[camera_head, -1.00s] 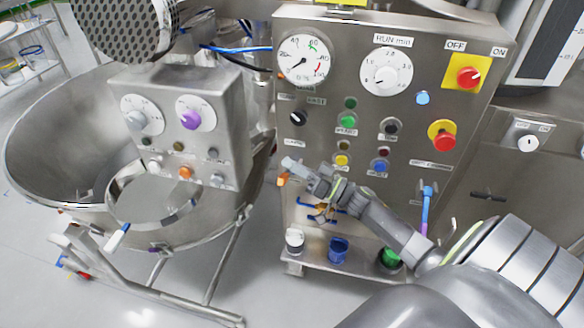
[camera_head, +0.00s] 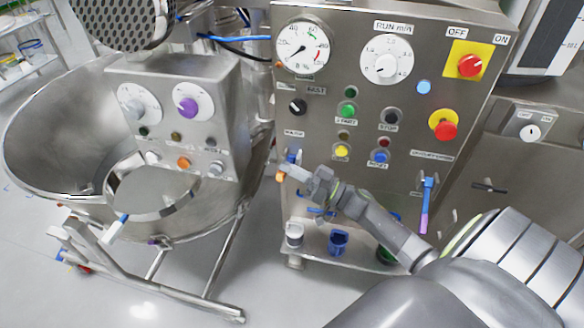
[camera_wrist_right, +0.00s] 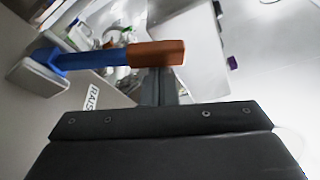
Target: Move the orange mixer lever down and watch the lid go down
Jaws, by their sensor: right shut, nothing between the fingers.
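The mixer lever has a blue shaft and an orange grip. In the head view its orange end (camera_head: 281,177) shows at the lower left of the control panel, beside my fingertips. In the wrist view the orange grip (camera_wrist_right: 156,53) points right from the blue shaft. My right gripper (camera_head: 287,170) is shut and empty at the lever. In the wrist view its fingers (camera_wrist_right: 159,84) meet the grip's underside in the picture; I cannot tell whether they touch. A "RAISE" label shows near the lever. I cannot identify the lid for certain. My left gripper is not in view.
The steel control panel (camera_head: 315,75) carries dials, buttons and a red emergency stop (camera_head: 443,129). Another blue lever with a purple end (camera_head: 426,205) hangs at right. A low shelf (camera_head: 315,256) holds several small containers. A large steel bowl (camera_head: 40,150) stands at left.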

